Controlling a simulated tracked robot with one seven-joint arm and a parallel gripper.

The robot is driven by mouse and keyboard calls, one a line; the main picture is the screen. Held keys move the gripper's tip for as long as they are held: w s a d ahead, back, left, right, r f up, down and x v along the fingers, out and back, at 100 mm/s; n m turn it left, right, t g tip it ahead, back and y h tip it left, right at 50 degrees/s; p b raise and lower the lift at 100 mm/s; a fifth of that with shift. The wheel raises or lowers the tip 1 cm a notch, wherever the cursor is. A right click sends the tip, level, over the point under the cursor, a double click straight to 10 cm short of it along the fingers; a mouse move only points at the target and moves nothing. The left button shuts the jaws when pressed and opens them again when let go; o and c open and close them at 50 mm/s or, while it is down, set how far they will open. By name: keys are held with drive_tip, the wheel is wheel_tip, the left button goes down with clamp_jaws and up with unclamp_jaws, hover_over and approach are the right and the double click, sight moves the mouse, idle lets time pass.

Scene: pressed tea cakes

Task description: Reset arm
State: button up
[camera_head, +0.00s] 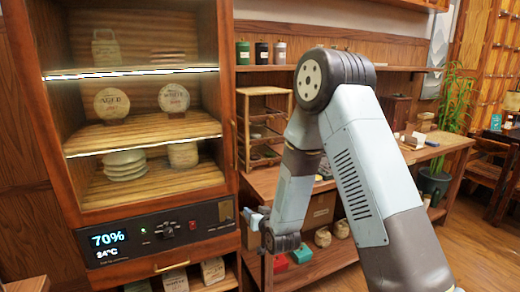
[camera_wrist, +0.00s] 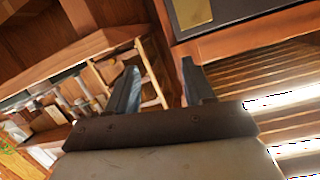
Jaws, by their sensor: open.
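My arm is bent in front of the workbench in the head view, with its wrist low beside the cabinet's lower right corner. My gripper (camera_wrist: 160,85) shows in the wrist view with its two dark fingers apart and nothing between them. In the head view the gripper is small and partly hidden by the wrist. The glass-fronted tea cabinet (camera_head: 228,100) stands at the left. Two round labelled tea cakes, one on the left (camera_head: 112,104) and one on the right (camera_head: 174,98), stand on its middle shelf.
Three canisters (camera_head: 262,53) stand on a wall shelf. Open floor (camera_head: 475,250) lies at the right.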

drive_tip(key=s+d+r+g+h, duration=0.2)
drive_tip(key=s+d+r, duration=0.2)
drive_tip(key=d+r, duration=0.4)
drive_tip(key=s+d+r+g+h, duration=0.25)
drive_tip(key=d+r, duration=0.35)
drive_tip(key=r, duration=0.5)
drive_tip(key=s+d+r+g, duration=0.1)
drive_tip(key=s+d+r, duration=0.2)
drive_tip(key=s, duration=0.6)
drive_tip(key=s+d+r+m+g+h, duration=0.1)
drive_tip(key=s+d+r, duration=0.2)
drive_tip(key=s, duration=0.7)
drive_tip(key=s+d+r+m+g, duration=0.1)
drive_tip(key=s+d+r+g, duration=0.1)
drive_tip(key=s+d, duration=0.3)
drive_tip(key=s+r, duration=0.1)
drive_tip(key=s, duration=0.3)
drive_tip(key=shift+s, duration=0.4)
drive_tip(key=shift+h, duration=0.25)
